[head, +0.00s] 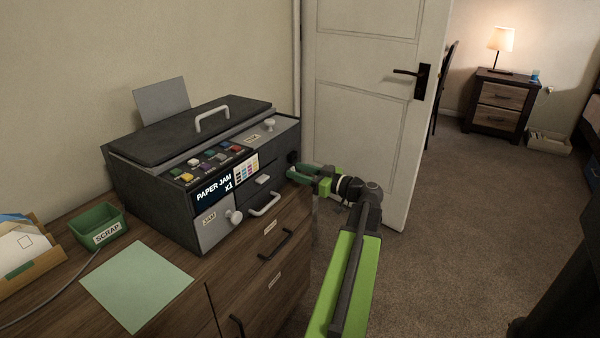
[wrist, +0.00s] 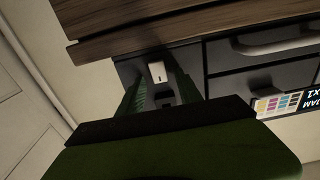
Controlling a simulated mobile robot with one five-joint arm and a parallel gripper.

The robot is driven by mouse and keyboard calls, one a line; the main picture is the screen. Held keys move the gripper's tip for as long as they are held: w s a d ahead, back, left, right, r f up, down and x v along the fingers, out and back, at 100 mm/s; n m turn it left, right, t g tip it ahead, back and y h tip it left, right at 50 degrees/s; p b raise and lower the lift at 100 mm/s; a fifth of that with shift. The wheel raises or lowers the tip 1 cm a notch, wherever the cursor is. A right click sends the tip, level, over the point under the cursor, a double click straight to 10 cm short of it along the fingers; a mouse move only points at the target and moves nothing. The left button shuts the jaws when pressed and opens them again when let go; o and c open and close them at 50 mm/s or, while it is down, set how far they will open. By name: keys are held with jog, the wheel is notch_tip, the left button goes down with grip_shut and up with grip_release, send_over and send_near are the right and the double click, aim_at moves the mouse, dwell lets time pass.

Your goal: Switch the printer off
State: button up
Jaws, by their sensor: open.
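The dark grey printer (head: 165,205) stands on the wooden cabinet, its screen reading "PAPER JAM x1". Its front also shows, turned over, in the wrist view (wrist: 222,58). A small white switch (wrist: 157,72) with a short dark mark sits on the printer's front, at the end away from the screen. My gripper (head: 290,172) is at the printer's right front corner. In the wrist view my gripper (wrist: 160,90) is open and empty, its green fingers on either side of the switch. I cannot tell whether they touch the panel. In the head view the switch is hidden behind my gripper.
A white drawer handle (head: 264,205) sticks out left of my gripper, and a white knob (head: 234,217) is on the jam door. The cabinet's dark handles (head: 275,245) lie below. A white door (head: 362,100) stands behind my arm.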

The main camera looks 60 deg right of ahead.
grip_shut()
jog(key=f+t+b, duration=0.1)
jog(key=b, duration=0.4)
jog(key=shift+f+t, duration=0.3)
jog(key=shift+f, duration=0.1)
jog(key=t+b, duration=0.1)
jog(key=b, duration=0.2)
jog(key=shift+s+f+t, duration=0.1)
jog(key=shift+t, duration=0.2)
jog(key=shift+r+t+b, duration=0.3)
jog(key=shift+t+b, duration=0.3)
jog(key=shift+b, duration=0.65)
jog(key=shift+r, duration=0.15)
